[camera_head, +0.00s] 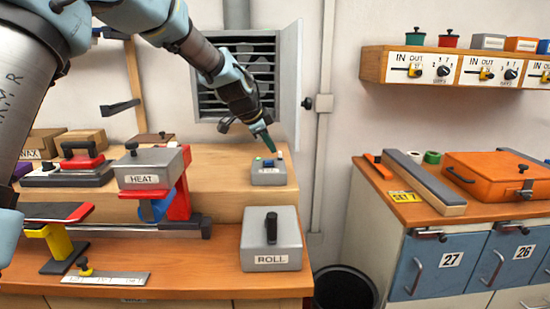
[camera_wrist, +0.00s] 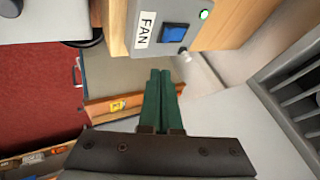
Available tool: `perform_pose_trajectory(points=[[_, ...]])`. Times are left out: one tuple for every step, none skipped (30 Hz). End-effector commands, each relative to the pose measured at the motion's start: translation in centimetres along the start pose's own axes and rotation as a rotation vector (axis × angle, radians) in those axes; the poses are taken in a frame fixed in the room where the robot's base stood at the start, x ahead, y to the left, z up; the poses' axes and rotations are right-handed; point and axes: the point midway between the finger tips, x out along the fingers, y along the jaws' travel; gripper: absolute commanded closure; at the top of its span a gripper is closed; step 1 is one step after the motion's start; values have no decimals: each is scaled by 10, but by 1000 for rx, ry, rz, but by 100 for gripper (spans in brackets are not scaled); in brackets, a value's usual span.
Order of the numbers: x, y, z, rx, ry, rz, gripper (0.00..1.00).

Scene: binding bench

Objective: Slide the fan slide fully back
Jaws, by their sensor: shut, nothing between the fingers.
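The fan box (camera_head: 268,178) is a small grey box on the raised wooden shelf in the head view. The wrist view shows it at the top with a "FAN" label (camera_wrist: 145,28), a blue square piece (camera_wrist: 173,32) on its face and a lit green lamp (camera_wrist: 205,14). A small pale piece (camera_wrist: 185,56) sticks out at the box's edge.
A louvred vent (camera_head: 240,85) with an open door (camera_head: 290,90) is on the wall behind my gripper. The HEAT block (camera_head: 148,168) stands left, the ROLL block (camera_head: 271,240) in front. A wall pipe (camera_head: 325,120) rises to the right. The shelf between HEAT and fan box is clear.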

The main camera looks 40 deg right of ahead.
Motion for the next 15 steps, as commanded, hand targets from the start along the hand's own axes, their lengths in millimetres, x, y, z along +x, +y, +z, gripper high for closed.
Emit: perform_pose_trajectory(points=[[-8,0,2,0,0,-4,100],[-13,0,2,0,0,-4,100],[-19,0,1,0,0,-4,100],[-23,0,1,0,0,-2,100],[-26,0,2,-1,0,-2,100],[-30,0,1,-1,-1,-2,100],[-32,0,1,0,-1,-2,100],[-34,0,1,0,-1,-1,100],[-36,1,1,0,-1,0,100],[-36,1,1,0,-1,1,100],[-37,1,1,0,-1,1,100],[-38,1,1,0,-1,1,100],[-38,1,0,0,-1,1,100],[-38,1,0,0,-1,1,100],[-38,1,0,0,-1,1,100]])
